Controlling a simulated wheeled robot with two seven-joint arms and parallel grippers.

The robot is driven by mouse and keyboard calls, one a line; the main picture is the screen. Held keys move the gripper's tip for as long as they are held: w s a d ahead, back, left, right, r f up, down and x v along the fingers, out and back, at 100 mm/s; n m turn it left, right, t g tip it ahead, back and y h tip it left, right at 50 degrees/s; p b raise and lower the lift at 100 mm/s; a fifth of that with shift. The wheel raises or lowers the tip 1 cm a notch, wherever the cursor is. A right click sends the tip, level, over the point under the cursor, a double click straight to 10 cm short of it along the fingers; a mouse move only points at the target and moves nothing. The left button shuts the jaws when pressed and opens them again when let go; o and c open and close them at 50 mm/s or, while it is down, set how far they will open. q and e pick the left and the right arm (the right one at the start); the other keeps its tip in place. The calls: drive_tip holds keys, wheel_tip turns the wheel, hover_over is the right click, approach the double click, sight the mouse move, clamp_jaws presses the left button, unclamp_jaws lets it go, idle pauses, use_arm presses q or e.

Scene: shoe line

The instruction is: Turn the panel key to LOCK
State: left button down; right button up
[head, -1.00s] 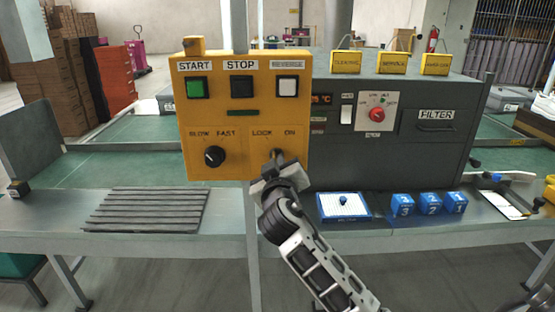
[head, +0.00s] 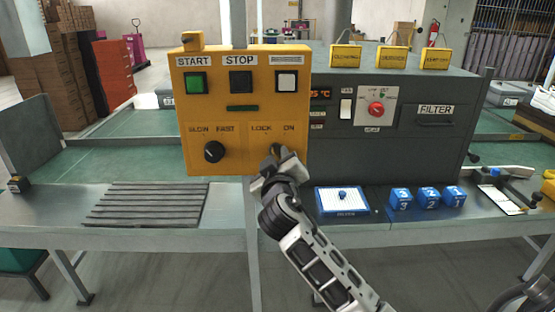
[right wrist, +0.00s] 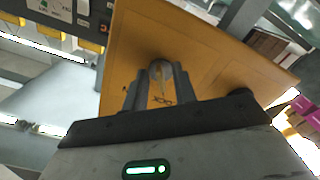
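The yellow control panel (head: 225,160) stands upright on the bench. Its key (right wrist: 161,72) sits below the LOCK and ON labels and is mostly hidden by my gripper in the head view. My right gripper (head: 274,156) is at the key, close to the panel face. In the right wrist view, the two fingers (right wrist: 160,82) stand a little apart with the key between them. I cannot tell whether both fingers press on it. The key's exact angle is unclear. My left gripper is not in view.
A black SLOW/FAST knob (head: 214,152) is left of the key. Green, black and white buttons line the panel top. A dark grey machine (head: 400,152) stands right of it. Blue numbered cubes (head: 428,198) and a blue-white tray (head: 325,207) lie on the bench.

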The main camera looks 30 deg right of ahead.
drive_tip(key=shift+s, duration=0.1)
drive_tip(key=b+v, duration=0.3)
drive_tip(key=v, duration=1.2)
drive_tip(key=shift+s, duration=0.35)
drive_tip(key=shift+a, duration=0.2)
drive_tip(key=s+a+f+g+y, duration=0.1)
drive_tip(key=s+a+f+y, duration=0.2)
drive_tip(key=f, duration=0.7)
drive_tip(key=s+a+f+n+g+y, duration=0.1)
drive_tip(key=s+a+f+y, duration=0.3)
drive_tip(key=f, duration=0.6)
drive_tip(key=s+a+f+g+y, duration=0.2)
drive_tip(key=s+a+f+y, duration=0.2)
drive_tip(key=f, duration=0.6)
drive_tip(key=shift+s+a+n+g+y, duration=0.25)
drive_tip(key=shift+s+n+g+y, duration=0.15)
drive_tip(key=shift+s+y, duration=0.4)
drive_tip(key=shift+w, duration=0.1)
